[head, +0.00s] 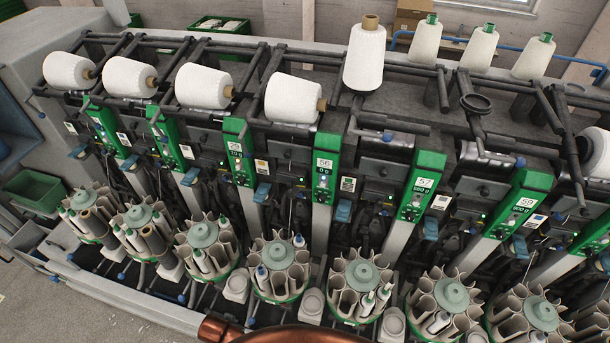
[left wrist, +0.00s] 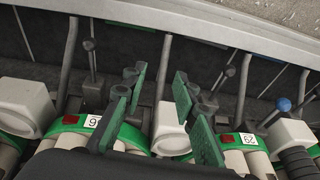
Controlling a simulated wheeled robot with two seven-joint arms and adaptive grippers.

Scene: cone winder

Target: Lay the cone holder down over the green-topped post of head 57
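The post of head 57 (head: 422,185) has a green top and stands right of centre in the head view, behind its bobbin magazine. The dark cone holder (head: 476,103) of that head is raised above and behind the post, with a round disc on it and no yarn cone. My left gripper (left wrist: 160,88) shows in the left wrist view. Its green-padded fingers are apart with nothing held between them. It is over the fronts of the round magazines, and neither the post nor the holder is identifiable in that view. My right gripper is not in view.
Head 56 (head: 324,165) and head 59 (head: 523,200) flank the post. A white cone (head: 365,55) stands upright at the back, left of the holder. Several white cones rest along the machine's left. Round magazines (head: 363,275) line the front. A copper-coloured part of mine crosses the bottom.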

